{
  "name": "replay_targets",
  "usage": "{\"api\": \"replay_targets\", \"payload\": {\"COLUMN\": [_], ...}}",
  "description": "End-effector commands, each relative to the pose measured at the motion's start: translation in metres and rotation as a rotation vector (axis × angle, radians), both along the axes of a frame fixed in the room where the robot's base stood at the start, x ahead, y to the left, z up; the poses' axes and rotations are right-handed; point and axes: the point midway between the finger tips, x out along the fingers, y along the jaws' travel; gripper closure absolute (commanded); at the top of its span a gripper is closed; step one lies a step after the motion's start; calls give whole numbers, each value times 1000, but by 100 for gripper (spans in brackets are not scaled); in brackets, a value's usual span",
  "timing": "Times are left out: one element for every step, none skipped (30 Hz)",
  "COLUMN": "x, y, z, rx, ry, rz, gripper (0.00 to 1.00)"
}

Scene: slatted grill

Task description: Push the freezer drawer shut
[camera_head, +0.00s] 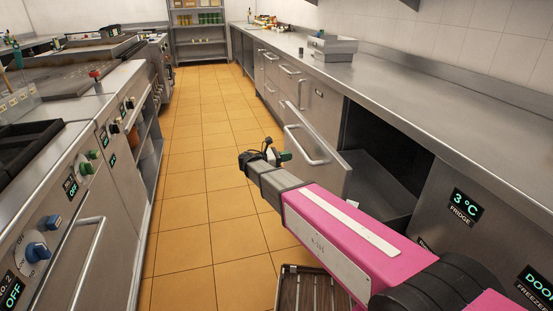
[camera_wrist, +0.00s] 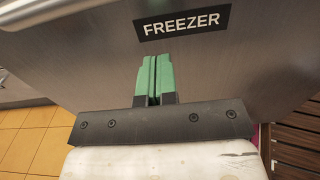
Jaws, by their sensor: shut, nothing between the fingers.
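The freezer drawer (camera_head: 375,192) is pulled out from under the right-hand counter, with its dark cavity showing behind it. Its steel front with a bar handle (camera_head: 303,148) faces the aisle. In the wrist view the drawer front (camera_wrist: 235,75) fills most of the picture and carries a black label reading FREEZER (camera_wrist: 181,23). My gripper (camera_head: 284,155) is in front of the drawer front, near the handle in the head view. Its green fingers (camera_wrist: 153,75) are shut together and empty, pointing at the panel below the label. I cannot tell whether the fingertips touch the panel.
A brown slatted thing (camera_head: 310,288) lies low in front of the counter, below my arm. A fridge panel reading 3°C (camera_head: 463,208) is right of the drawer. Cooking units with knobs (camera_head: 40,250) line the left. The tiled aisle (camera_head: 205,150) between is clear.

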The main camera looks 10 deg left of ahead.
Motion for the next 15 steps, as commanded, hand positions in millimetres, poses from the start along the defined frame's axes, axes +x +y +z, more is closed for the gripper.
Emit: {"api": "replay_targets", "payload": {"x": [3,5,8,9,11,13,14,16,17,18,18,19,19,20,20], "y": [-10,-14,-20,-25,-28,-32,-35,-38,-41,-43,-45,-46,-47,-48,-48], "z": [0,0,0,0,0,0,0,0,0,0,0,0,0,0,0], "rx": [0,0,0,-1,-1,-1,0,0,0,0,0,0,0,0,0], "ry": [0,0,0,0,0,0,0,0,0,0,0,0,0,0,0], "rz": [-1,-1,-1,-2,-1,0,0,0,0,0,0,0,0,0,1], "gripper": [100,100,100,100,100,100,100,100,100,100,100,100,100,100,100]}}
